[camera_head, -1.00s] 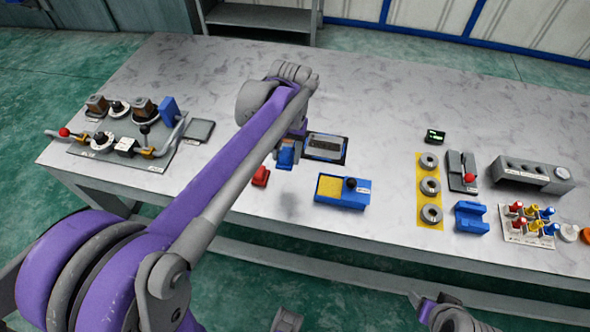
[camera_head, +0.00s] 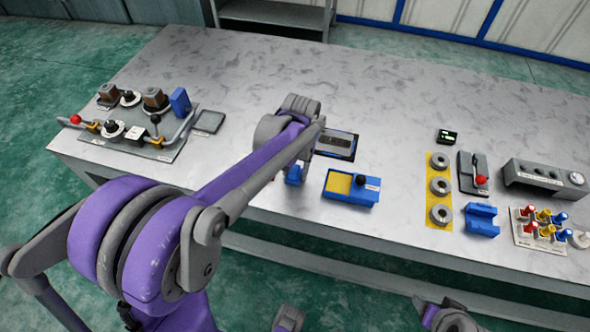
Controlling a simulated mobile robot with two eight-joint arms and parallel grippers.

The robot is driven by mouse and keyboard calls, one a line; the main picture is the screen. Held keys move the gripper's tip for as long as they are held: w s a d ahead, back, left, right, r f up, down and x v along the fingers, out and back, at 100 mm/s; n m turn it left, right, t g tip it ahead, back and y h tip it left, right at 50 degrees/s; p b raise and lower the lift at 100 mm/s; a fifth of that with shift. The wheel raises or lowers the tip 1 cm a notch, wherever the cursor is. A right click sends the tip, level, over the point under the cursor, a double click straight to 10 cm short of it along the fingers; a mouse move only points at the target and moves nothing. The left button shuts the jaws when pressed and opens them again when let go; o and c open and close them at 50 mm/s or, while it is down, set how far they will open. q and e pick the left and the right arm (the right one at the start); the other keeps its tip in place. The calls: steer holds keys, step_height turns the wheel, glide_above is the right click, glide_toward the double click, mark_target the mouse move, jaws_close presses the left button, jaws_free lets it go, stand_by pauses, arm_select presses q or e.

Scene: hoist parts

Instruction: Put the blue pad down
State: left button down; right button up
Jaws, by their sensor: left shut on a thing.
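My left gripper (camera_head: 296,164) hangs over the front part of the table, left of the blue box with a yellow top. It is mostly hidden behind my own purple and grey arm. It is shut on the blue pad (camera_head: 293,176), a small blue piece that shows just below the wrist. The pad is low over the table top; I cannot tell whether it touches. My right gripper is not clearly in view; only grey and purple parts of mine show at the bottom edge.
A blue box with yellow top (camera_head: 350,187) and a dark tray (camera_head: 335,145) are close on the right. Ring parts lie on a yellow strip (camera_head: 437,164). A blue notched block (camera_head: 481,219) is further right. A fixture board (camera_head: 165,148) fills the left. The table's back middle is clear.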

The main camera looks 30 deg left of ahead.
mark_target(297, 171)
arm_select(q)
steer(key=shift+f, duration=0.2)
steer(key=shift+c, duration=1.3)
jaws_free()
steer(key=shift+r, duration=0.55)
step_height(297, 171, up, 11)
steer(key=p, duration=0.2)
steer(key=s+d+f+m+t, duration=0.1)
steer(key=s+d+f+t, duration=0.1)
steer(key=s, duration=0.6)
steer(key=s+d+f+m+t, duration=0.1)
steer(key=s+d+f+t, duration=0.2)
steer(key=s+f, duration=0.4)
steer(key=shift+s+d+m+h, duration=0.3)
steer(key=shift+s+d, duration=0.55)
steer(key=shift+s, duration=0.1)
